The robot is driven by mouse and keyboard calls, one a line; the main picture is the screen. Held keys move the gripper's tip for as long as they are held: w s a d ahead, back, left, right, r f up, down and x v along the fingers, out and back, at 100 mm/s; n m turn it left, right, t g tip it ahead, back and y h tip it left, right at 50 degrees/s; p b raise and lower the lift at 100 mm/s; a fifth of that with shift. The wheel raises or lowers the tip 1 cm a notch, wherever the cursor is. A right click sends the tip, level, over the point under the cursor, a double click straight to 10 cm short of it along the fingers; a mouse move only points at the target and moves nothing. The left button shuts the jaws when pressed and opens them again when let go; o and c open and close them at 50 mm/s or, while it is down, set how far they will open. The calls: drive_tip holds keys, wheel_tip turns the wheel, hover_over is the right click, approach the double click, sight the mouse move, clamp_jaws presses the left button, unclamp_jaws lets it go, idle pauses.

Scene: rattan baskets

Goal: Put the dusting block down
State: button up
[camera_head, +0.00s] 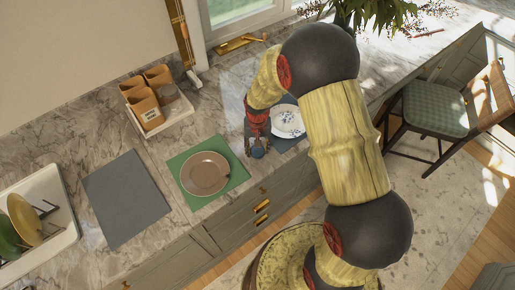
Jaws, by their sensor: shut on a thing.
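My gripper (256,147) points down near the front edge of the marble counter, between the green mat and the dark mat. It is shut on a small blue-grey thing, which I take to be the dusting block (258,153). Only a little of the block shows between the fingers. I cannot tell whether it touches the counter.
A brown plate (205,173) lies on a green mat (235,180) to the left, and a patterned white plate (288,122) lies to the right.

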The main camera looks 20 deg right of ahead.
drive_tip(key=shift+f, duration=0.1)
drive_tip(key=o, duration=0.9)
drive_tip(key=shift+o, duration=0.5)
wheel_tip(320, 180, up, 12)
wheel_tip(320, 180, up, 15)
drive_tip(key=n+t, duration=0.1)
drive_tip(key=t, duration=0.1)
hover_over(258, 150)
drive_tip(key=s, duration=0.7)
drive_tip(key=s+r+n+t, duration=0.1)
drive_tip(key=s+r, duration=0.3)
drive_tip(key=s, duration=0.3)
drive_tip(key=s+r+n+t, duration=0.1)
drive_tip(key=s+r+t, duration=0.1)
drive_tip(key=s+r, duration=0.3)
drive_tip(key=s, duration=0.3)
drive_tip(key=shift+r+t+p, duration=0.2)
drive_tip(key=shift+t+p, duration=0.1)
drive_tip(key=shift+p, duration=0.1)
